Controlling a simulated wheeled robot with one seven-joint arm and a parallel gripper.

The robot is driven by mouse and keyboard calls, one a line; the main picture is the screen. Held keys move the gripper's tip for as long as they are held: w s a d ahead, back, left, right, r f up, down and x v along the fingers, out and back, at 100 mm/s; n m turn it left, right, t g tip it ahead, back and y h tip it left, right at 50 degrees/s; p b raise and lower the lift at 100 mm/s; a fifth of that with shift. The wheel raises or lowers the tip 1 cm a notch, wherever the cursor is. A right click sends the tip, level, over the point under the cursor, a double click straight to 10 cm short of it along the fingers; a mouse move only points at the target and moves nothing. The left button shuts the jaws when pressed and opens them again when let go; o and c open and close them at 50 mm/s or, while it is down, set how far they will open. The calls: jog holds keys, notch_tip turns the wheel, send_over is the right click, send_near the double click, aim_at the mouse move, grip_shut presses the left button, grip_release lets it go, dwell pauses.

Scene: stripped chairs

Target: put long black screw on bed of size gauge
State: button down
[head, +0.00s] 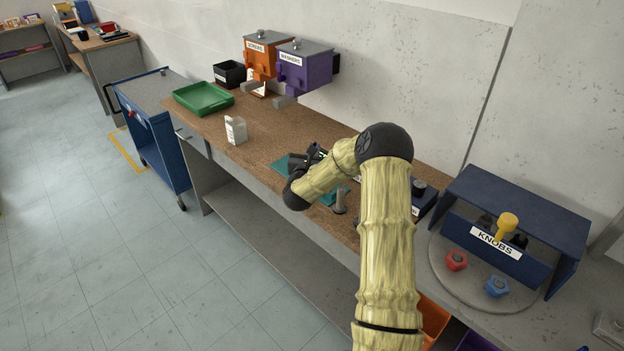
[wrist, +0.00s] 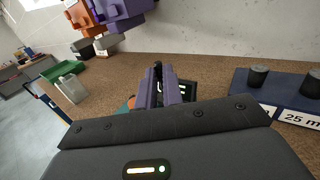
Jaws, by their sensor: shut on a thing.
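My gripper (wrist: 160,92) is shut on a small black piece, which I take for the long black screw (wrist: 157,67); only its dark upper end shows between the fingertips in the wrist view. A dark block with white lettering (wrist: 189,89), possibly the size gauge, is partly hidden just behind and right of the fingers. I cannot tell whether the screw touches it. In the head view my gripper (head: 314,155) is over the workbench beside a teal surface (head: 281,165), and my arm covers much of the area.
A blue block (wrist: 260,102) labelled "25 m" holds black cylinders at right. A white container (head: 236,131) and green tray (head: 203,98) stand left on the bench (head: 182,115). Orange (head: 262,52) and purple (head: 299,68) dispensers hang at the wall. A grey peg (head: 340,203) stands near my arm.

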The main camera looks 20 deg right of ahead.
jog(key=shift+d, duration=0.15)
jog(key=f, duration=0.2)
jog(key=f+p, duration=0.1)
jog(key=f, duration=0.3)
jog(key=shift+s+f, duration=0.1)
jog(key=shift+s, duration=0.15)
notch_tip(320, 180, down, 4)
jog(key=shift+r+p, duration=0.15)
jog(key=shift+p, duration=0.55)
jog(key=shift+d, duration=0.1)
jog(key=c, duration=1.5)
grip_release()
jog(key=shift+c, duration=0.2)
